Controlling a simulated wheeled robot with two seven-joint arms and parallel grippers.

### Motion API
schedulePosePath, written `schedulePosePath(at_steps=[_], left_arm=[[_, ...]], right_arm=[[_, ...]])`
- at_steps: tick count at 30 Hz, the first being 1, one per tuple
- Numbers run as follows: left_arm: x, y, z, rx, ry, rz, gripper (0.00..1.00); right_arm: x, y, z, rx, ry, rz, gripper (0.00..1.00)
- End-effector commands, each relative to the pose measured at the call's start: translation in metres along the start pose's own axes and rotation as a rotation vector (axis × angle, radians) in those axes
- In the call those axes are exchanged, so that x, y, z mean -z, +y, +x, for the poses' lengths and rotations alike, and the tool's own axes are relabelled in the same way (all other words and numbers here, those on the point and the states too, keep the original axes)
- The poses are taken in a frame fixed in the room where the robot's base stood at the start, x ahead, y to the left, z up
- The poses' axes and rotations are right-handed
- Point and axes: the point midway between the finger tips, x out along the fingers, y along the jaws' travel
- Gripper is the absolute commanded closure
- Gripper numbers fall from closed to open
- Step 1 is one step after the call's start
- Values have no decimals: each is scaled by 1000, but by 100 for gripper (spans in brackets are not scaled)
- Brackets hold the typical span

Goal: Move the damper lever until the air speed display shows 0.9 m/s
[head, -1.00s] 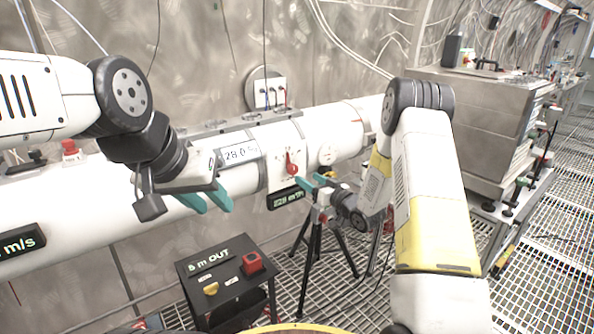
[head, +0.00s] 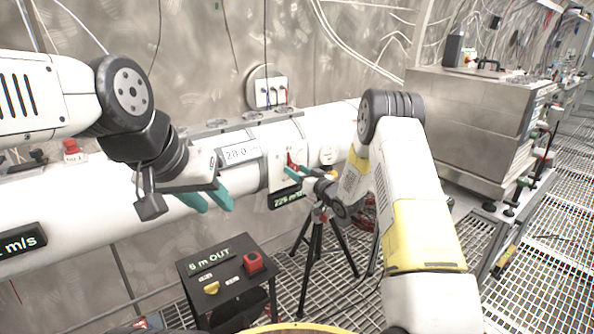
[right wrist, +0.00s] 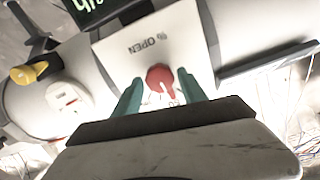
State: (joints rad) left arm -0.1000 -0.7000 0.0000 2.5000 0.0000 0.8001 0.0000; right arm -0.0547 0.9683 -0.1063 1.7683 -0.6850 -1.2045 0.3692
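The red damper lever (head: 291,160) is on a white plate on the side of the large white duct. In the right wrist view the lever (right wrist: 160,78) lies between my two teal fingers, under the upside-down words "% OPEN". My right gripper (head: 292,172) is open around it, with gaps visible on both sides; it also shows in the right wrist view (right wrist: 160,92). The air speed display (head: 20,241) is at the left edge, its number cut off so that mainly "m/s" reads. My left gripper (head: 208,199) is open and empty in front of the duct.
A second dark display (head: 286,197) hangs below the lever, partly hidden. A black stand (head: 226,279) with a red button and a yellow knob stands below. A black tripod (head: 318,240) stands beside it. A steel cabinet (head: 470,125) is at the right.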

Motion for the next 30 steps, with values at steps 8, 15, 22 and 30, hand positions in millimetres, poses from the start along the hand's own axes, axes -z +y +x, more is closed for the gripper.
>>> schedulePosePath(at_steps=[8,15,22,30], left_arm=[[0,0,0,0,0,0,66],[0,0,0,0,0,0,66],[0,0,0,0,0,0,66],[0,0,0,0,0,0,66]], right_arm=[[0,0,0,0,0,0,100],[0,0,0,0,0,-140,100],[0,0,0,0,0,-289,100],[0,-1,0,0,0,-298,100]])
